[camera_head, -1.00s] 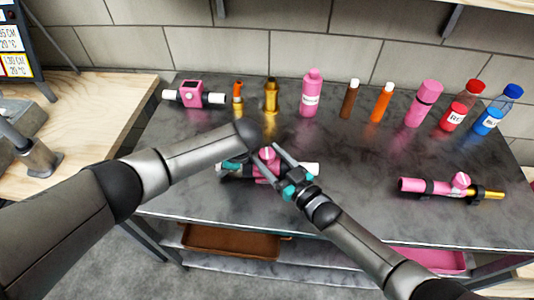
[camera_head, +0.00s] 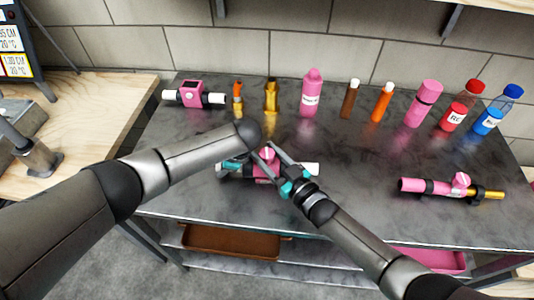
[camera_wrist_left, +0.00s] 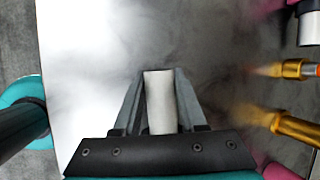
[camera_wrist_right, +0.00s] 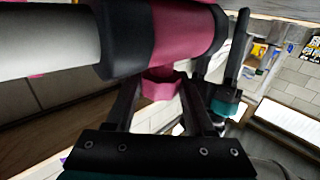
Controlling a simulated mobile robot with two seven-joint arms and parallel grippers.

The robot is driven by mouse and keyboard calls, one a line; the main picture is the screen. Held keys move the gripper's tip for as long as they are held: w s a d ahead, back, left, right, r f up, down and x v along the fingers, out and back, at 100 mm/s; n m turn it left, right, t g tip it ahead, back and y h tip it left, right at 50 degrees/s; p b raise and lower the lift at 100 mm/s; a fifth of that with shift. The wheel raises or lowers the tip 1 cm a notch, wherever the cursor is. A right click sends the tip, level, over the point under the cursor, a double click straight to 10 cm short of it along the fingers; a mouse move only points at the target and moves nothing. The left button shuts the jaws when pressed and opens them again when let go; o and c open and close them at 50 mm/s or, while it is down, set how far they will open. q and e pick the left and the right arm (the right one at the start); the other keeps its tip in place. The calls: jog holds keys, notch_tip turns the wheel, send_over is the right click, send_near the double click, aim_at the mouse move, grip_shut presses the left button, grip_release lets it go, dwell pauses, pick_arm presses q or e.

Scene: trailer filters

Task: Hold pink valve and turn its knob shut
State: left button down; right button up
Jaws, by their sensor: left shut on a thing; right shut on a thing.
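The pink valve (camera_head: 268,172), with black collars and white pipe ends (camera_head: 309,169), is at the middle of the dark metal table. My left gripper (camera_wrist_left: 160,90) is shut on a white pipe end (camera_wrist_left: 160,102) of it; my own left arm partly hides this grip in the head view. My right gripper (camera_wrist_right: 160,95) is shut around the valve's pink knob (camera_wrist_right: 161,86), its fingers on either side. In the right wrist view the pink valve body (camera_wrist_right: 184,28) lies just beyond the knob. The knob (camera_head: 267,153) also shows between the right fingers in the head view.
A second pink valve (camera_head: 192,94) stands back left and a pink-and-gold one (camera_head: 435,187) lies right. Bottles line the back, including pink (camera_head: 311,92), orange (camera_head: 382,103), red (camera_head: 460,105) and blue (camera_head: 497,110).

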grip_shut()
jog(key=shift+h, duration=0.3)
jog(key=shift+a+r+m+t, duration=0.1)
jog(key=shift+m+t, duration=0.3)
jog(key=shift+m+h, duration=0.3)
jog(key=shift+h, duration=0.3)
jog(key=shift+t, duration=0.3)
jog(key=o, duration=1)
grip_release()
